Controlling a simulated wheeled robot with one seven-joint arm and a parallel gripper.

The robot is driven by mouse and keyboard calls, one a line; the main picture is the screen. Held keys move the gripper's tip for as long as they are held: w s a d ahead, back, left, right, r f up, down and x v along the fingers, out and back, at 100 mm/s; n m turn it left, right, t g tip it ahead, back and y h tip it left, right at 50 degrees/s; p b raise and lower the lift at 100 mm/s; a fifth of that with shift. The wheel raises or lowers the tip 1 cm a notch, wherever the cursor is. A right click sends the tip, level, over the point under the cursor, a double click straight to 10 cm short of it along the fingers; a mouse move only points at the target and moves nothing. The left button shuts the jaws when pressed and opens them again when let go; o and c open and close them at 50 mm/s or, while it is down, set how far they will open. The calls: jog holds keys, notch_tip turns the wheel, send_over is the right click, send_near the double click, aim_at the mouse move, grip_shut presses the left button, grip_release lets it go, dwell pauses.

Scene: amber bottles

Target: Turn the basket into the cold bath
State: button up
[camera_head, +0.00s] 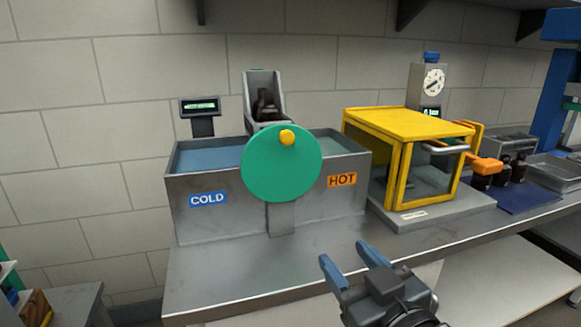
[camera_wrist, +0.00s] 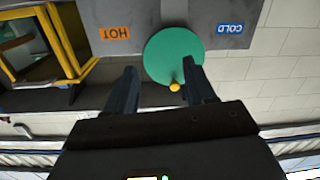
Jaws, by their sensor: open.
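A grey double bath has a cold bath (camera_head: 212,158) on the left, marked with a blue COLD label (camera_head: 208,199), and a hot bath (camera_head: 345,143) on the right, marked HOT (camera_head: 342,180). A green wheel (camera_head: 281,170) with a yellow knob (camera_head: 287,138) near its top stands at the front. A grey basket (camera_head: 262,90) holding a dark bottle (camera_head: 265,105) sits raised behind the wheel, above the baths' middle. My gripper (camera_head: 345,257) is open and empty, in front of and right of the wheel. In the inverted wrist view, the knob (camera_wrist: 174,87) appears between the fingers, nearer the right one.
A yellow-framed glass cabinet (camera_head: 407,150) stands right of the baths, with a dial device (camera_head: 430,80) behind it. Dark bottles (camera_head: 518,168), a blue mat (camera_head: 525,197) and metal trays lie farther right. A small display (camera_head: 201,106) stands behind the cold bath. The front bench is clear.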

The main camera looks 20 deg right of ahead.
jog(key=m, duration=0.2)
send_near(288, 140)
jog(key=shift+t+h, duration=0.3)
jog(key=shift+w+a+f+p, duration=0.15)
jog(key=shift+w+p, duration=0.15)
jog(key=shift+w, duration=1.85)
jog(key=shift+w+f+p, duration=0.1)
jog(key=shift+w+p, duration=0.2)
jog(key=shift+w, duration=1.85)
jog(key=shift+c, duration=0.4)
grip_shut()
